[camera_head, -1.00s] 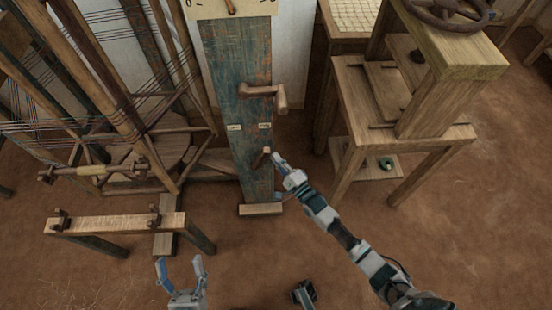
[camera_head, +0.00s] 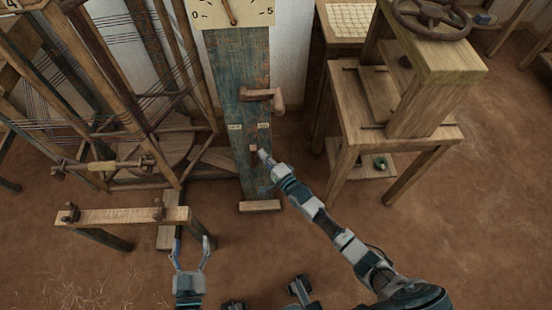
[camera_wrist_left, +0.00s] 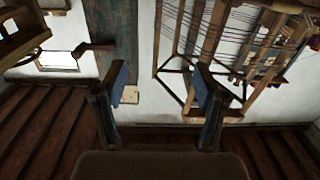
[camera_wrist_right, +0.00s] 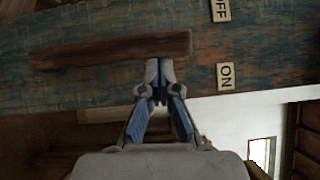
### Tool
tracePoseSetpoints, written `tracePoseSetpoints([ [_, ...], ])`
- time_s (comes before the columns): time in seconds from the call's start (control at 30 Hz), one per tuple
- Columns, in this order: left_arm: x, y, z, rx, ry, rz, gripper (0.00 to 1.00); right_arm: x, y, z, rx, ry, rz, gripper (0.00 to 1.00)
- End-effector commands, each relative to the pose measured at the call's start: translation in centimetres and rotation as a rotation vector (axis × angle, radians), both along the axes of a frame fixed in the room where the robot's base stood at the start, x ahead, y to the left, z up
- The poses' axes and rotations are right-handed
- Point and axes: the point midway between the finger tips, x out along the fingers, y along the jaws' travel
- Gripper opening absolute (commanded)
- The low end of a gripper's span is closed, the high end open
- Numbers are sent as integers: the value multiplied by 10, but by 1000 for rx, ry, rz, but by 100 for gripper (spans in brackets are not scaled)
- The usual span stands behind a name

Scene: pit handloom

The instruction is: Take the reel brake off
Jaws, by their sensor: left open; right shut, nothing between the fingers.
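The reel brake lever (camera_head: 253,149) is a short brown wooden bar on the worn blue board (camera_head: 246,100). In the right wrist view the lever (camera_wrist_right: 110,50) lies along the board, its end between the ON tag (camera_wrist_right: 226,76) and the OFF tag (camera_wrist_right: 220,10). My right gripper (camera_head: 264,155) is shut and empty. Its fingertips (camera_wrist_right: 158,72) are at the lever's ON-side edge, near its end; I cannot tell whether they touch. My left gripper (camera_head: 190,246) is open and empty, low in front of the loom bench.
A wooden crank handle (camera_head: 262,96) juts out above the lever. A dial (camera_head: 232,12) tops the board. A loom frame with threads stands left, with a low bench (camera_head: 125,217). A wooden stand (camera_head: 400,130) with a wheel is at right.

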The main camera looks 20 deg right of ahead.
Motion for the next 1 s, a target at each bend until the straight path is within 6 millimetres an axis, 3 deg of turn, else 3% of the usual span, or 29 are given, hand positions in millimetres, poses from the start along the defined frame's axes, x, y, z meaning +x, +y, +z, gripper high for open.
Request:
tracePoseSetpoints([
  [0.03, -2, 2, -3, 25, 75, 1, 72, 3, 6, 12, -26, 2, 1, 0],
  [0.2, -22, 14, -48, 112, 388, 8, 72, 8, 23, 13, -132, 35, 0, 0],
  [0.4, -60, 30, -84, 188, 685, 18, 72, 13, 41, 11, -237, 69, 0, 0],
  [0.7, -103, 46, -107, 246, 938, 26, 72, 17, 57, 6, -336, 98, 0, 0],
  [1.0, -114, 50, -112, 260, 1001, 28, 72, 18, 61, 3, -360, 108, 2, 0],
])
